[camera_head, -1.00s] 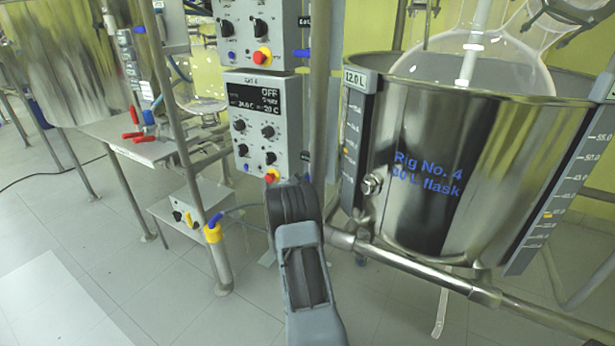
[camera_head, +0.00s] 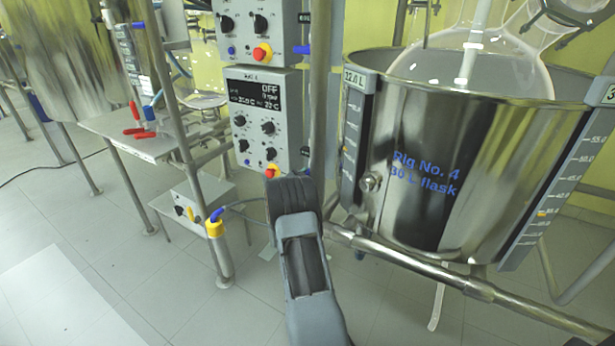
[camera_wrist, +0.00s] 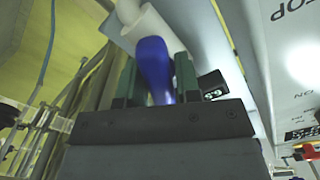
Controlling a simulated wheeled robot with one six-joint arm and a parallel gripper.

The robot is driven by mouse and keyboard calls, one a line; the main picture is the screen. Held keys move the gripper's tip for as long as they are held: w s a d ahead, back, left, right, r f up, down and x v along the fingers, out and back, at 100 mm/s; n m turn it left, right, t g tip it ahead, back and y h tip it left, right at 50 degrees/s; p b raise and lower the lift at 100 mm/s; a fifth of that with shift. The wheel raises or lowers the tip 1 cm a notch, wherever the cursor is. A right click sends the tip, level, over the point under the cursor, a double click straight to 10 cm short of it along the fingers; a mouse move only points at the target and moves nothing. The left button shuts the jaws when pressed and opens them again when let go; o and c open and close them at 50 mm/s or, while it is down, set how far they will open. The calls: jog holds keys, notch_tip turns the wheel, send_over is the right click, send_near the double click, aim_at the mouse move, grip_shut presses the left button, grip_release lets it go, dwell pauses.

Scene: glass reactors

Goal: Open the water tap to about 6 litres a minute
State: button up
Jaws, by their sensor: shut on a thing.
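In the wrist view, my gripper (camera_wrist: 157,78) has its two green-padded fingers on either side of a blue tap handle (camera_wrist: 153,62) and is shut on it. The handle comes out of a white round pipe or fitting (camera_wrist: 148,25) and stands nearly upright in that view. A small black display or label (camera_wrist: 212,84) with figures sits just right of the fingers; I cannot read it surely. In the head view, my gripper is hidden behind my own arm.
A grey control box (camera_head: 265,125) reading OFF stands behind my arm. A steel vessel (camera_head: 420,215) marked Rig No. 4 is at right, with a steel rail (camera_head: 440,275) below. A yellow-and-blue valve (camera_head: 215,225) is at left. The floor at lower left is clear.

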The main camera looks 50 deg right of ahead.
jog(key=o, duration=0.8)
jog(key=shift+a, duration=0.1)
jog(key=p+v, duration=0.2)
jog(key=v, duration=1.1)
jog(key=shift+s+a, duration=0.1)
jog(key=shift+a, duration=0.25)
